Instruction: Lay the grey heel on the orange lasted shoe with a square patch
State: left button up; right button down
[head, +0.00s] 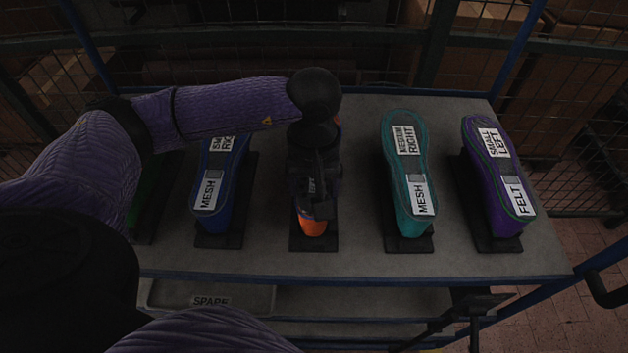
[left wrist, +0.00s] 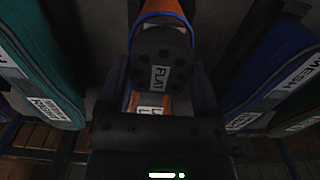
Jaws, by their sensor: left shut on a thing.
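The orange lasted shoe (head: 312,228) stands on a dark stand in the middle of the table, mostly hidden by my left gripper (head: 318,195). In the left wrist view, the gripper is shut on a dark grey heel (left wrist: 160,50) with a label reading FLAT. The heel is over the orange shoe (left wrist: 168,8); I cannot tell whether it touches. Part of a white label shows on the shoe below the heel. A square patch on this shoe is hidden. A dark shape at the lower right seems to be my right gripper (head: 475,308); its jaws are unclear.
A blue shoe (head: 218,180) stands to the left, with a green one partly hidden by my arm. A teal shoe (head: 407,160) and a purple shoe (head: 493,165) stand to the right. A tray labelled SPARE (head: 165,295) is below the table's front edge.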

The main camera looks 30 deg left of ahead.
pick_arm(q)
jog(key=shift+f, duration=0.1)
jog(key=o, duration=1.1)
notch_tip(320, 180, up, 10)
jog(key=shift+p, duration=0.3)
